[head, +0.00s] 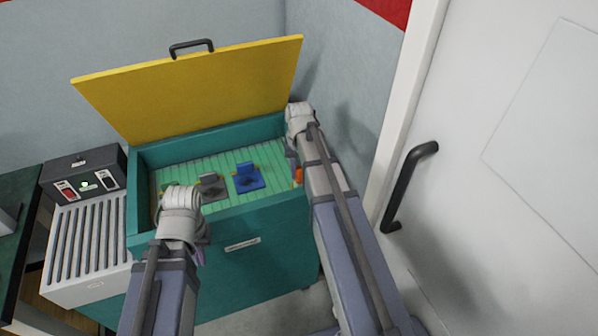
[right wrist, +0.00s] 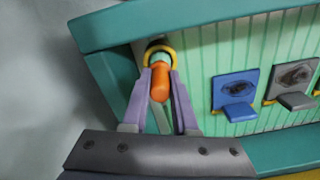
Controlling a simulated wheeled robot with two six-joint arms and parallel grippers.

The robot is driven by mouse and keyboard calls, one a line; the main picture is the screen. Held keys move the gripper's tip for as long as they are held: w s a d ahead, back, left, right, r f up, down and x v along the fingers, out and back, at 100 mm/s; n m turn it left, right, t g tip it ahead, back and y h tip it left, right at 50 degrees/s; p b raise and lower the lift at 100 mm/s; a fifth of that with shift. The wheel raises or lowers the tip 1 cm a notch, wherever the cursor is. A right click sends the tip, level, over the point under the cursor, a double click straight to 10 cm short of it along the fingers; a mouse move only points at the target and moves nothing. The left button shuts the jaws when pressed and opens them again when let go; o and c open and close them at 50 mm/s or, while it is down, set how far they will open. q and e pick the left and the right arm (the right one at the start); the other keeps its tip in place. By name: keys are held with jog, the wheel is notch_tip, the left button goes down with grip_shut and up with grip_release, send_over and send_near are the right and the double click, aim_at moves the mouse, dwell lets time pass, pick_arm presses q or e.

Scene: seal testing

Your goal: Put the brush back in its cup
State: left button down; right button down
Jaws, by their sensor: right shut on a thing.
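The brush shows an orange handle (right wrist: 161,84) in the right wrist view, with its end toward the camera. My right gripper (right wrist: 161,88) is shut on the brush, one purple finger on each side. The cup (right wrist: 157,50) shows as a yellow ring around a pale green part just beyond the handle; I cannot tell how deep the brush sits in it. In the head view the orange handle (head: 298,175) shows at the right end of the teal tank, beside my right arm. My left gripper (head: 200,256) hangs before the tank front, mostly hidden by its wrist.
The teal tank (head: 270,235) stands open, its yellow lid (head: 200,85) raised. Inside are a blue block (head: 248,178) and a grey block (head: 211,187) on a ribbed green floor. A control box (head: 84,178) stands left. A door handle (head: 408,185) juts out at right.

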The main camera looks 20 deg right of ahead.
aim_at(299, 179)
jog(key=shift+f+b, duration=1.1)
jog(key=shift+f, duration=0.2)
jog(key=shift+f+b, duration=0.55)
jog(key=c, duration=0.6)
grip_release()
notch_tip(299, 179, up, 10)
jog(key=p, duration=0.9)
jog(key=shift+f+p, duration=0.15)
jog(key=shift+p, duration=0.2)
jog(key=shift+f, duration=0.1)
